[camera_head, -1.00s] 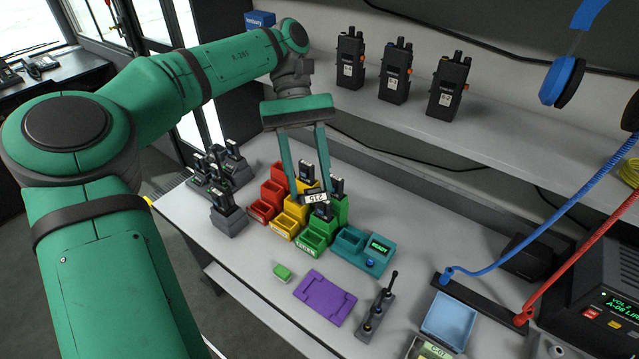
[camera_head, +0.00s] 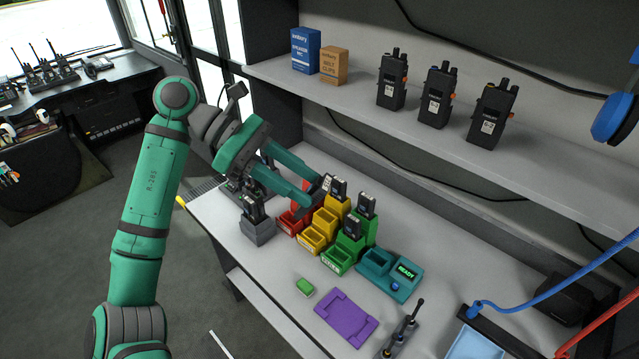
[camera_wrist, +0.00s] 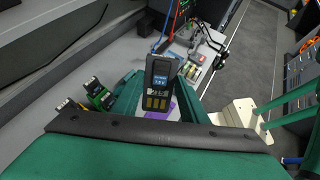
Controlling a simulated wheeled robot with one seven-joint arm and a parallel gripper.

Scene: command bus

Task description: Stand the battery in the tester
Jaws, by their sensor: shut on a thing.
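My gripper (camera_head: 314,190) is shut on a black battery, above the red and yellow bins. In the wrist view the battery (camera_wrist: 160,76) sits between the fingers, with a blue label and gold contacts facing the camera. In the head view the fingers and bins partly hide it, so its tilt is hard to tell. The tester (camera_head: 404,288) is a teal block on the bench right of the green bins, apart from my gripper. Its green display reads READY, a blue button is on its front, and its open pocket (camera_head: 374,262) looks empty.
Red (camera_head: 289,224), yellow (camera_head: 312,240) and green bins (camera_head: 336,262) stand in stepped rows, several holding upright batteries. A grey charger (camera_head: 258,232) is left of them. Radios stand on the shelf above.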

